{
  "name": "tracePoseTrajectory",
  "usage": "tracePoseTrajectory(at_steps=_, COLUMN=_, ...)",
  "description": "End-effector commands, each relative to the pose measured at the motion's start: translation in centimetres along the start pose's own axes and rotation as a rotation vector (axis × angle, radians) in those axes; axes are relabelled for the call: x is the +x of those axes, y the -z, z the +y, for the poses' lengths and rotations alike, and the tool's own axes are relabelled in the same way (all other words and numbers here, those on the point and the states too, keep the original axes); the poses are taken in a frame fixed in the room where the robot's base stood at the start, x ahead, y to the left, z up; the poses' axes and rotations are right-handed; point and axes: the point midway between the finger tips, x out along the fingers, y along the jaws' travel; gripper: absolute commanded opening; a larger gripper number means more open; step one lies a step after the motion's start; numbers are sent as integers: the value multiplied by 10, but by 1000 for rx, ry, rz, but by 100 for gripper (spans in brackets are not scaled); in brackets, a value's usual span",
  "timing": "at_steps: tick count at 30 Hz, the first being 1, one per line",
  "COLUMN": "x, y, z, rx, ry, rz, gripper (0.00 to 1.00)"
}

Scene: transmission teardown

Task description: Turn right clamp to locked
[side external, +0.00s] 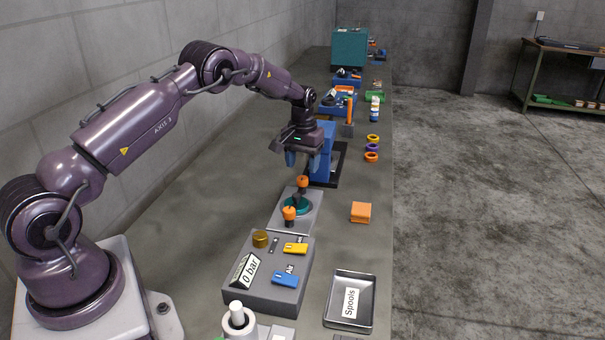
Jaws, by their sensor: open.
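A light grey plate (313,213) lies on the bench with a round teal part (304,206) on it. Two orange-topped clamp knobs stand there on dark stems: a far one (302,181) and a near one (289,213). I cannot tell from this view which is the right clamp or whether either is locked. The fingers partly overlap a blue press-like stand behind.
The blue stand (325,150) is close behind my gripper. A grey control box (262,289) with a "0 bar" gauge and yellow and blue levers stands nearer. An orange block (361,212) and a "Spools" tray (331,315) lie right. Bench between them is clear.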

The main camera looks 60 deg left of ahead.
Motion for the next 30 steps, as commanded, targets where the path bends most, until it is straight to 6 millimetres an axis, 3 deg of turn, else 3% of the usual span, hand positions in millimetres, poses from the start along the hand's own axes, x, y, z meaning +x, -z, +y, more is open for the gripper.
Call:
tracePoseTrajectory(at_steps=6, x=-51, y=1, z=0, rx=0, ry=-1, rz=4, gripper=57)
tracePoseTrajectory(at_steps=12, x=-79, y=0, z=0, rx=0, ry=0, rz=2, gripper=57)
tracePoseTrajectory(at_steps=30, x=-87, y=1, z=0, rx=5, ry=0, rz=5, gripper=57)
